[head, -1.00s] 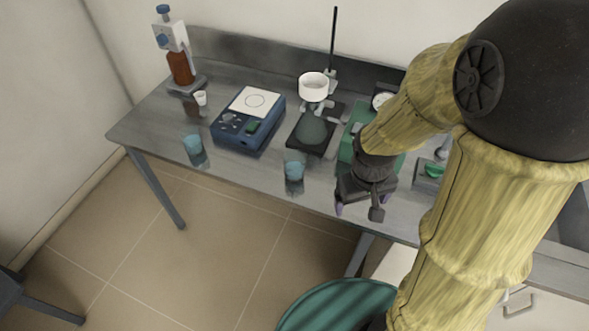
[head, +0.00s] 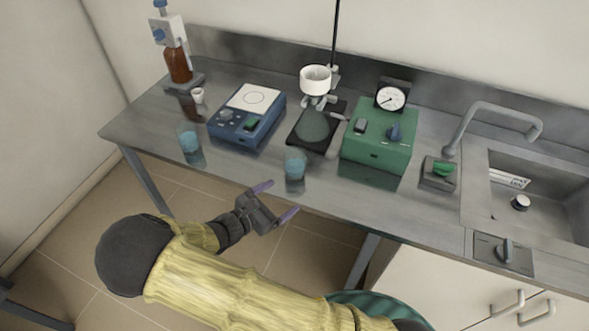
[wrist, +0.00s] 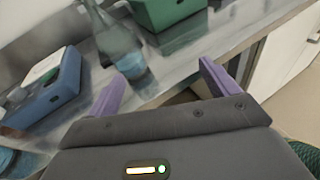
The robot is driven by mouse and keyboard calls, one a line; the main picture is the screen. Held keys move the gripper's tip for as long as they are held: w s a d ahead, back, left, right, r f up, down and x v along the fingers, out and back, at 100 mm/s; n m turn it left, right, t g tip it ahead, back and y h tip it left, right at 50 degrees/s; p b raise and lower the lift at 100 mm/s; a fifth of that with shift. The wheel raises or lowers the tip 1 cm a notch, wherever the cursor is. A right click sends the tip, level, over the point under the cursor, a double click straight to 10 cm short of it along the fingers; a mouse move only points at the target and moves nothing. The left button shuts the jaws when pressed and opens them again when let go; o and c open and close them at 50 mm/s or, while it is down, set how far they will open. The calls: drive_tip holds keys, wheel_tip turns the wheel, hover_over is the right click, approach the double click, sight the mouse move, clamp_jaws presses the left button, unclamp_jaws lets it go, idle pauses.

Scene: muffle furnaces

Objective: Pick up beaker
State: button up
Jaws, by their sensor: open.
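A clear beaker with blue liquid (head: 294,166) stands upright near the front edge of the metal bench. A second similar beaker (head: 188,141) stands farther left. My gripper (head: 276,203) is in front of the bench edge, open and empty. Its purple fingers point toward the nearer beaker, with a gap between. In the wrist view the nearer beaker (wrist: 131,66) shows ahead of the open fingers, left of the middle between them. Part of the other beaker (wrist: 14,160) shows at the lower left there.
A blue device (head: 247,118), a stand with a flask (head: 315,125) and a green box with a gauge (head: 378,150) stand behind. A bottle with a dispenser (head: 178,62) and a small white cup (head: 198,95) are at left. A sink (head: 530,205) is at right.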

sight(289, 165)
drive_tip(key=a+n+t, duration=0.1)
drive_tip(key=a, duration=0.1)
drive_tip(key=a+n+t+y, duration=0.1)
drive_tip(key=a, duration=0.1)
drive_tip(key=a+n+t, duration=0.1)
drive_tip(key=shift+s+a+f+n+t+y, duration=0.1)
drive_tip(key=shift+a+f+n+t+y, duration=0.2)
drive_tip(key=shift+a, duration=0.1)
drive_tip(key=shift+d, duration=0.1)
drive_tip(key=p+x, duration=0.2)
drive_tip(key=x, duration=1)
drive_tip(key=shift+f+p, duration=0.1)
drive_tip(key=shift+p, duration=0.25)
